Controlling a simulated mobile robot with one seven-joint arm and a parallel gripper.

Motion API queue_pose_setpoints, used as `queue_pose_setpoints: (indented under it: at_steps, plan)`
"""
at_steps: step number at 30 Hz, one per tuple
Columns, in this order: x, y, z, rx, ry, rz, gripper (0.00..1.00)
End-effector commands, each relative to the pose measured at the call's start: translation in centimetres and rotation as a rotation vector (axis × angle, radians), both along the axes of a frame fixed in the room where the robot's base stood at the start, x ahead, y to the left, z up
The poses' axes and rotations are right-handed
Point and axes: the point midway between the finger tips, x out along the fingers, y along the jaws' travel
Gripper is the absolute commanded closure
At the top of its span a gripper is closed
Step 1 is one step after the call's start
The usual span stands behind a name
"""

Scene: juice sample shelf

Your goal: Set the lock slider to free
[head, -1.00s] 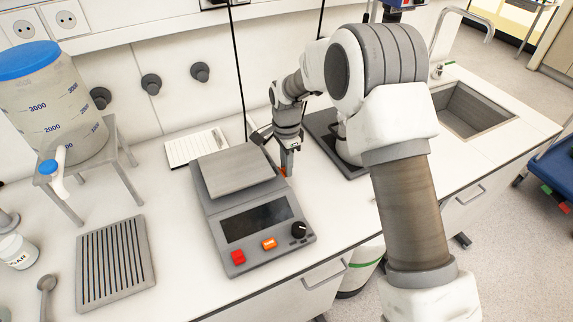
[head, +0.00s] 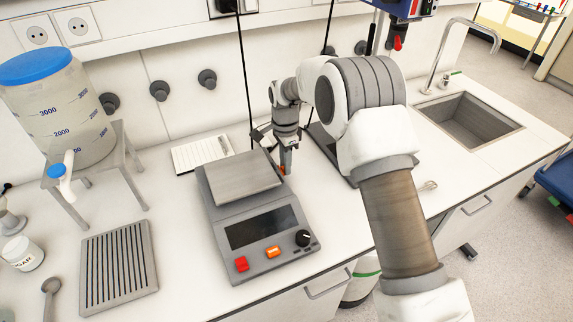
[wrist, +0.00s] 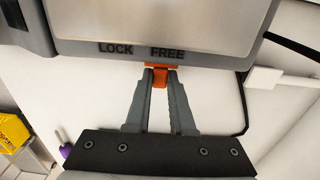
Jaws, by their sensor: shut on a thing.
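The scale (head: 228,208) stands on the bench with a metal pan (head: 241,177), a dark display and a knob. Its lock slider is a small orange tab (wrist: 160,67) on the scale's side edge in the wrist view. The tab is below the FREE label (wrist: 167,52), near its left end, and right of the LOCK label (wrist: 115,48). My gripper (wrist: 159,77) is shut on the tab, with one finger on each side. In the head view my gripper (head: 286,165) points down at the scale's right side, partly hiding the slider.
A sink (head: 468,122) is at the right.

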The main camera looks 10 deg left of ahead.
Motion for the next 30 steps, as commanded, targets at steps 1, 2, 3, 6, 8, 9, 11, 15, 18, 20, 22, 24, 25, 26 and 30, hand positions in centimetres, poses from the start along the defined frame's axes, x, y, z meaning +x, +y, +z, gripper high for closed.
queue_pose_setpoints:
  at_steps: [1, 2, 3, 6, 8, 9, 11, 15, 18, 20, 22, 24, 25, 26, 30]
  plan:
    - [0.4, 0.2, 0.2, 0.007, -0.013, 0.0, 1.0]
    - [0.4, 0.2, 0.3, 0.007, -0.013, 0.0, 1.0]
    - [0.4, 0.2, 0.3, 0.008, -0.014, 0.0, 0.75]
    - [0.3, 0.2, 0.3, 0.007, -0.013, 0.0, 0.57]
    - [0.3, 0.2, 0.2, 0.007, -0.012, 0.0, 0.47]
    - [0.3, 0.2, 0.2, 0.006, -0.012, 0.0, 0.47]
    - [0.3, 0.2, 0.2, 0.006, -0.01, 0.0, 0.47]
    - [0.2, 0.2, 0.2, 0.005, -0.009, 0.0, 0.47]
    - [0.2, 0.1, 0.4, 0.005, -0.009, 0.0, 0.47]
    - [0.2, 0.2, 0.9, 0.005, -0.01, 0.0, 0.47]
    - [0.3, 0.2, 1.9, 0.006, -0.011, 0.0, 0.47]
    - [0.2, 0.1, 3.2, 0.006, -0.011, 0.0, 0.47]
    - [0.3, 0.1, 3.9, 0.005, -0.012, 0.0, 0.47]
    - [0.3, 0.2, 4.6, 0.006, -0.013, 0.0, 0.47]
    - [0.2, 0.2, 8.1, 0.007, -0.012, 0.0, 0.47]
